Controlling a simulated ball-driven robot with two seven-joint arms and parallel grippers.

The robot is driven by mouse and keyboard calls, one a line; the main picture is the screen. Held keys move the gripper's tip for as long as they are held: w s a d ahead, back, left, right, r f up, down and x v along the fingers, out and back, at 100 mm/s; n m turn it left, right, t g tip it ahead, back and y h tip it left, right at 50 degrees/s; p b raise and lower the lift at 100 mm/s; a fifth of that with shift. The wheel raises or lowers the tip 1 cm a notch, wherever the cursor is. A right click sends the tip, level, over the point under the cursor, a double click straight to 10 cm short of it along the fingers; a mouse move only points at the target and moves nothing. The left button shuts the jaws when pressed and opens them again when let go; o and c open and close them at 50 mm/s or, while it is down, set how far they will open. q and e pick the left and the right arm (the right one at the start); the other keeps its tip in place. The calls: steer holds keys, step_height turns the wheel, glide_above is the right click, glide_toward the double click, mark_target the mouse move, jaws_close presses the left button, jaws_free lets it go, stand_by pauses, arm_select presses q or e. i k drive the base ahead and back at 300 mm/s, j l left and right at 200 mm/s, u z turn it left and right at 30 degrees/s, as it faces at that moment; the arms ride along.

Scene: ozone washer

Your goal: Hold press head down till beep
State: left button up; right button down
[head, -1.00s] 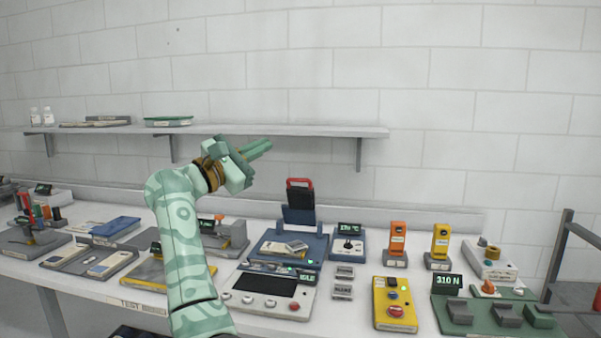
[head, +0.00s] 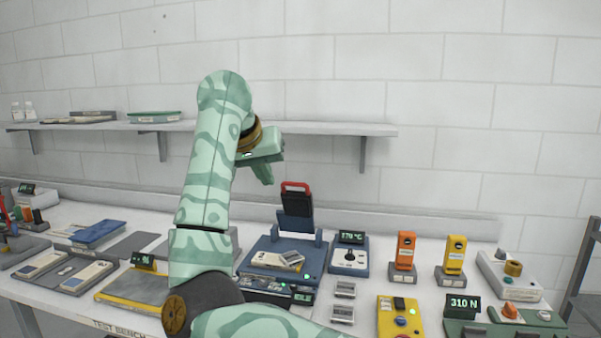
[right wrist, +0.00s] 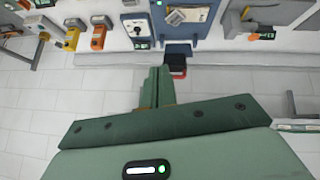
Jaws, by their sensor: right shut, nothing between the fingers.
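The press is a blue base (head: 250,262) on the bench. Its head (head: 296,190), dark with a red handle, stands raised at the back. A beige and grey device (head: 277,260) lies on the base. My right gripper (head: 266,176) is shut and empty, pointing down just left of the raised head, apart from it in the picture. In the right wrist view, the shut fingers (right wrist: 157,82) point toward the bench, with the red-handled head (right wrist: 177,68) close beside their tips and the blue base (right wrist: 208,38) beyond. My left gripper is not in view.
Orange (head: 404,250) and yellow (head: 454,253) testers stand farther right. A wall shelf (head: 330,130) runs behind my arm. My forearm hides part of the bench left of the press.

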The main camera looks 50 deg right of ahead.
mark_target(298, 214)
steer(key=i+l, duration=0.1)
steer(key=l, duration=0.25)
steer(key=i+l, duration=0.15)
steer(key=l, duration=0.2)
steer(key=i+l, duration=0.1)
steer(key=l, duration=0.25)
steer(key=i+l, duration=0.15)
steer(key=l, duration=0.2)
